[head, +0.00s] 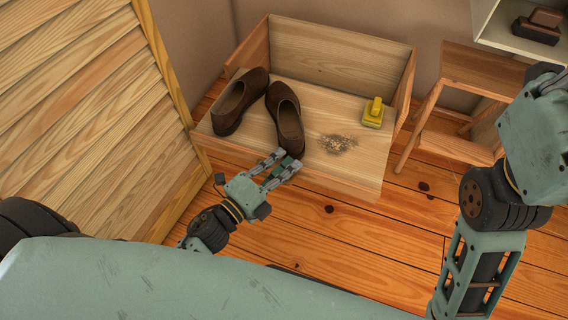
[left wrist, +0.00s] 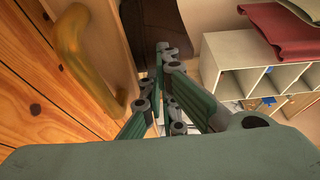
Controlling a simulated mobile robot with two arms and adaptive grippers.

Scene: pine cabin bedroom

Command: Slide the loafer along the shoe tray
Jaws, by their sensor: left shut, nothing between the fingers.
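Two brown loafers stand side by side on the shoe tray (head: 352,183), a pale wooden base with low walls. The left loafer (head: 240,100) lies nearer the left wall. The right loafer (head: 289,122) has its near end close to the tray's front edge. My left gripper (head: 283,163) is shut and empty just in front of that end; whether it touches is unclear. In the left wrist view the shut fingers (left wrist: 165,75) point at a dark brown shape (left wrist: 156,30), probably this loafer. My right gripper (head: 545,85) is partly cut off at the right edge, its fingers not clear.
A wooden stool (head: 480,70) stands right of the tray. A slatted wooden panel (head: 85,100) is close on the left.

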